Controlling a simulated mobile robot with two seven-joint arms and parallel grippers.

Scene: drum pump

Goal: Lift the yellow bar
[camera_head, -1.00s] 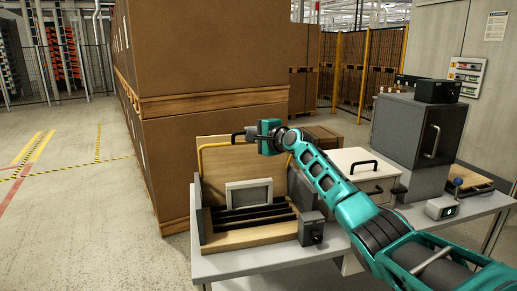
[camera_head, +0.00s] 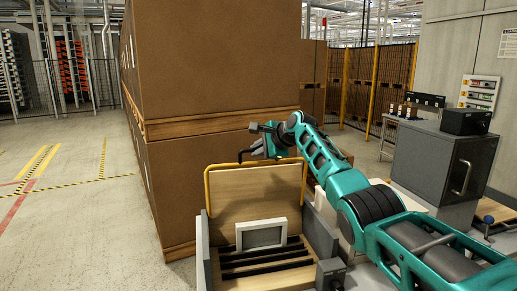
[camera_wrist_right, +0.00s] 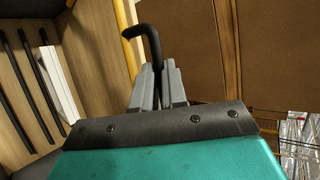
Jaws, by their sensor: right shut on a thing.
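The yellow bar (camera_head: 255,164) is a bent tube that spans the top of the wooden unit on the bench. It also shows in the wrist view (camera_wrist_right: 134,32). My right gripper (camera_head: 257,147) is above and behind the bar. In the right wrist view, its fingers (camera_wrist_right: 158,68) are shut on a black bent rod (camera_wrist_right: 156,45). The rod's bent end reaches to the yellow bar; I cannot tell whether it touches or hooks it. The black rod also shows beside the bar in the head view (camera_head: 246,154). My left gripper is not in view.
A wooden panel (camera_head: 255,195) and a small framed panel (camera_head: 261,234) sit below the bar, over dark slots. Large brown stacked boxes (camera_head: 220,60) stand close behind. A grey cabinet (camera_head: 440,160) is at right. The floor at left is clear.

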